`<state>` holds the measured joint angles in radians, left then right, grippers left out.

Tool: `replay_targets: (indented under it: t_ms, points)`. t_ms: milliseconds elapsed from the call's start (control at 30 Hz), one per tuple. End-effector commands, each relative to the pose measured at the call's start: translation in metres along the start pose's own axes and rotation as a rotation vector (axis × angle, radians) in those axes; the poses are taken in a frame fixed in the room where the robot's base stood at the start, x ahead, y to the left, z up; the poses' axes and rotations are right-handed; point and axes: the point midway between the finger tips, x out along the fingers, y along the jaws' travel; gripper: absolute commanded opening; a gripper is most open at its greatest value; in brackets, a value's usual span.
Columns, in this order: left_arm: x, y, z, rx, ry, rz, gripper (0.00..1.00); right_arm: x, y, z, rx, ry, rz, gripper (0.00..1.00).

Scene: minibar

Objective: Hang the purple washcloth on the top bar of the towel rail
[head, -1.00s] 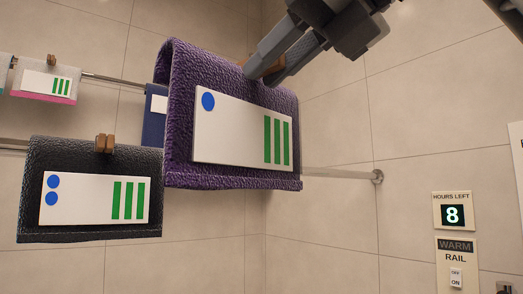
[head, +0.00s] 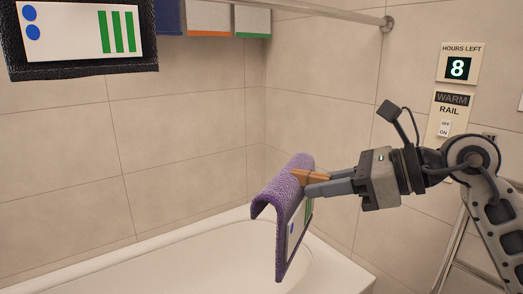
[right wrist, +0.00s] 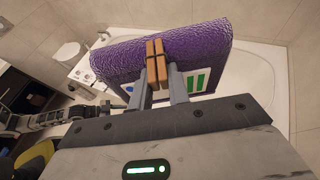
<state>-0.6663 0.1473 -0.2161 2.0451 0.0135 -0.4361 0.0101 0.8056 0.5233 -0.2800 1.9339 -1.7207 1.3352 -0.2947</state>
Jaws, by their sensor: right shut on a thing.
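The purple washcloth (head: 283,205) is folded over and hangs in the air above the bathtub in the head view, a white label with green bars on its side. A wooden peg (head: 311,178) sits on its fold. My right gripper (head: 318,188) is shut on the peg and holds the cloth by it. The right wrist view shows the cloth (right wrist: 190,39) beyond the peg (right wrist: 155,62). A bar of the towel rail (head: 335,16) crosses the top of the head view, above the cloth; I cannot tell which bar it is.
A black cloth with a label (head: 80,68) hangs at the upper left. Blue (head: 167,15), orange-edged (head: 208,18) and green-edged (head: 252,20) cloths hang beside it. The bathtub (head: 180,252) lies below. A warm rail switch panel (head: 447,115) is on the right wall.

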Motion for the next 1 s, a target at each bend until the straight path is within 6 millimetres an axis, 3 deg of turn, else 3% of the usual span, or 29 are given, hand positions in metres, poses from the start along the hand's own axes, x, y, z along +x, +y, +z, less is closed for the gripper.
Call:
replay_targets:
  t_ms: [33,200,500,700,1000]
  points:
    - [0.001,0.000,-0.001,0.001,0.003,0.000,0.36,-0.001,0.001,-0.025,0.015,0.005,-0.014,0.00]
    - [0.001,-0.001,-0.003,0.002,0.007,-0.001,0.36,-0.008,0.007,-0.088,0.037,0.005,-0.066,0.00]
    - [0.002,-0.001,-0.004,0.002,0.009,-0.001,0.36,-0.030,0.030,-0.176,0.068,0.005,-0.147,0.00]
    - [0.002,-0.001,-0.004,0.002,0.009,-0.001,0.36,-0.041,0.043,-0.203,0.074,0.002,-0.169,0.00]
    - [0.002,-0.001,-0.004,0.002,0.008,-0.001,0.36,-0.043,0.046,-0.210,0.074,0.001,-0.173,0.00]
